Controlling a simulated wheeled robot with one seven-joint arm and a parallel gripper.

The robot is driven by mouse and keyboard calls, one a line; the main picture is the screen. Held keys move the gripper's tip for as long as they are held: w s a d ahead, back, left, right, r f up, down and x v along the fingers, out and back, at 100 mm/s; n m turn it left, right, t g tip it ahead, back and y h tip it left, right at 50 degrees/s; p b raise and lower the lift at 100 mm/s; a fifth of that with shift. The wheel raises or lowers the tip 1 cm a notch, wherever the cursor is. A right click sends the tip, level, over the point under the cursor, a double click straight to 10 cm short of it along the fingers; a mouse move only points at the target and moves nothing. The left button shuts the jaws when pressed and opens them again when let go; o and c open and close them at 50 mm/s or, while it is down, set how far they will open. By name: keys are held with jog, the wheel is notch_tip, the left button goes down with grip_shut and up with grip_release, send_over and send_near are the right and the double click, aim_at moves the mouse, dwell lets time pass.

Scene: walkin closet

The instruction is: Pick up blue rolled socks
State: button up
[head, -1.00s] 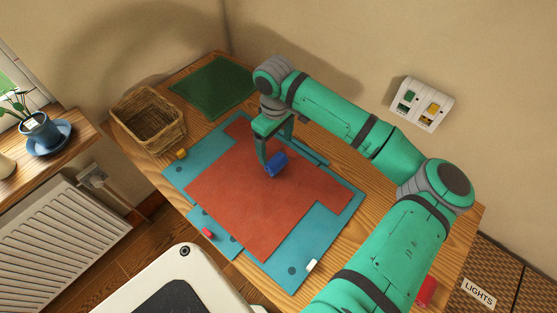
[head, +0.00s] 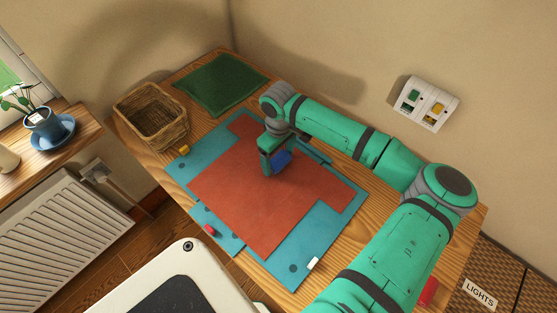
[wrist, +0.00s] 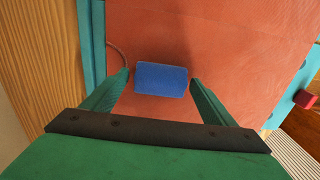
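The blue rolled socks (head: 281,159) lie on the red cloth (head: 225,190) on the table. In the wrist view the blue socks (wrist: 161,79) sit between the two fingertips of my gripper (wrist: 160,82). The left finger is close to the roll's left end, and a small gap shows at the right end. My gripper (head: 272,172) is open and low over the cloth in the head view, partly hiding the socks. Whether a finger touches the roll I cannot tell.
A wicker basket (head: 152,117) and a green mat (head: 220,84) are at the back of the wooden table. A teal mat (head: 318,240) lies under the red cloth. Small yellow (head: 184,150), red (head: 210,230) and white (head: 313,264) pieces sit along its edges.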

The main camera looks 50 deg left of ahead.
jog(key=c, duration=0.9)
jog(key=shift+r, duration=0.1)
